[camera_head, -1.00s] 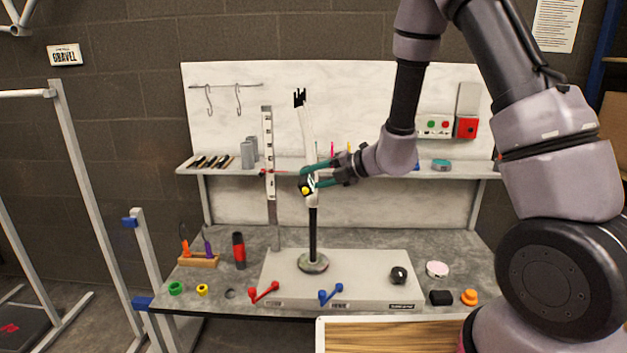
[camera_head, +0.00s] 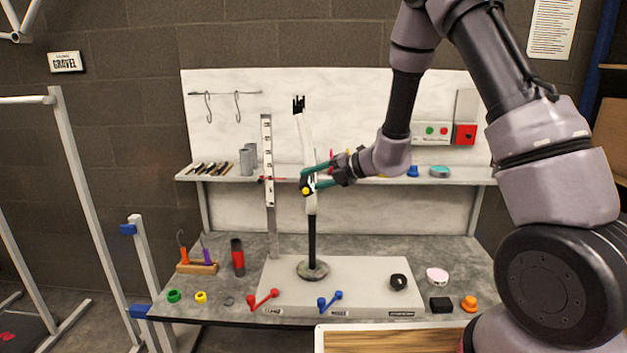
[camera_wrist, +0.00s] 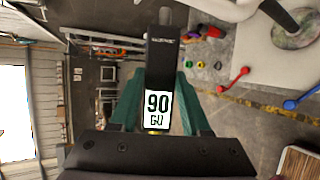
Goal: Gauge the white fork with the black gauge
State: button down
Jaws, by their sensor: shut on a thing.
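The white fork (camera_head: 309,150) stands upright on a black post with a round base (camera_head: 313,270) on the bench, its black ends at the top. Part of it shows at the upper right in the wrist view (camera_wrist: 224,9). My gripper (camera_head: 318,176) has teal fingers and is shut on the black gauge (camera_wrist: 162,65). The gauge carries a white label reading "90" and sticks out ahead of the fingers in the wrist view. In the head view the gauge (camera_head: 305,184) overlaps the fork's lower part. I cannot tell whether they touch.
An upright white scale (camera_head: 267,150) stands just left of the fork. A shelf (camera_head: 460,174) runs behind. Red (camera_head: 262,299) and blue (camera_head: 329,300) levers sit at the grey plate's front. A wooden-topped surface (camera_head: 390,340) lies nearer.

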aim_at(311, 188)
jog(key=shift+w, duration=0.9)
dwell(1.8)
jog(key=shift+s+a, duration=0.1)
jog(key=shift+s, duration=3.9)
